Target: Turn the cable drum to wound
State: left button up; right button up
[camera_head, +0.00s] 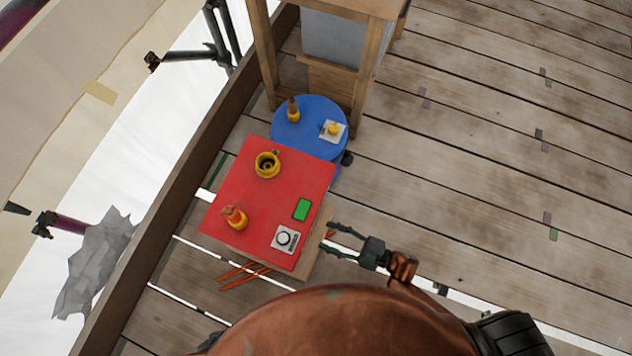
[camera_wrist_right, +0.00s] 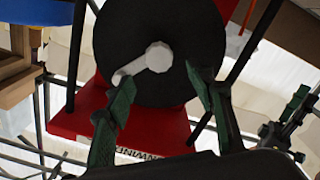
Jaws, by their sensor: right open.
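In the right wrist view, the cable drum shows as a large black disc (camera_wrist_right: 125,35) with a pale hub and short crank handle (camera_wrist_right: 157,57) at its middle. It is in front of a red surface (camera_wrist_right: 75,118) that bears a partly covered label with lettering like "UNWIND". My right gripper (camera_wrist_right: 160,80) is open, its two green-padded fingers apart before the lower part of the disc, with nothing visibly held. The crank is a little beyond and between the fingertips; contact cannot be told. In the head view my right gripper (camera_head: 333,242) is beside the red table's right edge.
The red table (camera_head: 238,190) bears a yellow ring-shaped part (camera_head: 267,164), an orange-yellow item (camera_head: 235,218), a green block (camera_head: 302,209) and a dial plate (camera_head: 286,239). A blue round table (camera_head: 290,135) stands behind. Plank floor (camera_head: 480,180) at right is clear.

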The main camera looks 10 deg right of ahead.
jog(key=v, duration=0.4)
jog(key=shift+c, duration=0.7)
